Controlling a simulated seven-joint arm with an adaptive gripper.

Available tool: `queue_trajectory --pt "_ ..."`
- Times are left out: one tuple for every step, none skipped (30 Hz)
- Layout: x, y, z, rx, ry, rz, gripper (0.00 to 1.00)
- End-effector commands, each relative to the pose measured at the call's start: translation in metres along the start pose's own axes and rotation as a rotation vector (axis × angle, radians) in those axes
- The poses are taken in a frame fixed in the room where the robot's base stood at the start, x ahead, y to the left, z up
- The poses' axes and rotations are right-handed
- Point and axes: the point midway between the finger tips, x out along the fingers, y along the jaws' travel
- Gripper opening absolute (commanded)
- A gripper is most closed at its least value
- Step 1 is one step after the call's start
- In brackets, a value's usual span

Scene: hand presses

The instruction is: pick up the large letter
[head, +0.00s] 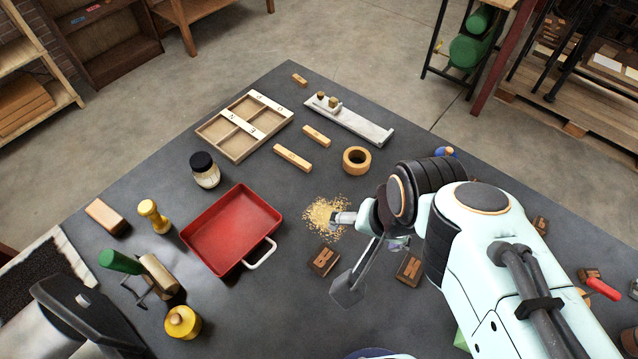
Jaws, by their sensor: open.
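Several dark brown wooden letter blocks lie on the dark table. One letter block (324,260) lies left of my gripper (348,286), and another letter block (409,268) lies to its right, partly behind my arm. Further letter blocks lie to the right, one (540,226) beyond the arm and one (588,274) near a red-handled tool. I cannot tell from this view which is the large letter.
A red tray (232,228) with a white handle stands left of centre. Golden crumbs (325,217) lie near my wrist. A wooden ring (356,160), wooden bars (292,157), a divided wooden case (245,126) and a jar (205,170) stand farther back. A bare strip lies in front of the tray.

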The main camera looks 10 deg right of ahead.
Motion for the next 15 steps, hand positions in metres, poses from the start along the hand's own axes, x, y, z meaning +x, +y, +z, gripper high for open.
queue_trajectory --pt "0.010 -0.007 -0.015 0.084 0.021 -0.006 0.79" --pt "0.015 -0.011 -0.024 0.132 0.034 -0.011 0.79" --pt "0.024 -0.016 -0.033 0.188 0.044 -0.015 0.79" --pt "0.031 -0.020 -0.040 0.226 0.050 -0.017 0.79" --pt "0.039 -0.023 -0.046 0.263 0.053 -0.017 0.79" --pt "0.051 -0.028 -0.052 0.305 0.053 -0.015 0.79" --pt "0.061 -0.032 -0.057 0.335 0.051 -0.013 0.79" --pt "0.072 -0.035 -0.060 0.362 0.046 -0.008 0.79" --pt "0.088 -0.039 -0.062 0.392 0.037 0.002 0.79" --pt "0.101 -0.041 -0.063 0.410 0.025 0.013 0.79" --pt "0.115 -0.043 -0.062 0.420 0.011 0.026 0.79" --pt "0.132 -0.045 -0.058 0.423 -0.012 0.047 0.79" --pt "0.144 -0.045 -0.053 0.420 -0.033 0.067 0.79" --pt "0.156 -0.045 -0.048 0.410 -0.055 0.087 0.79" --pt "0.169 -0.044 -0.039 0.397 -0.087 0.115 0.79"
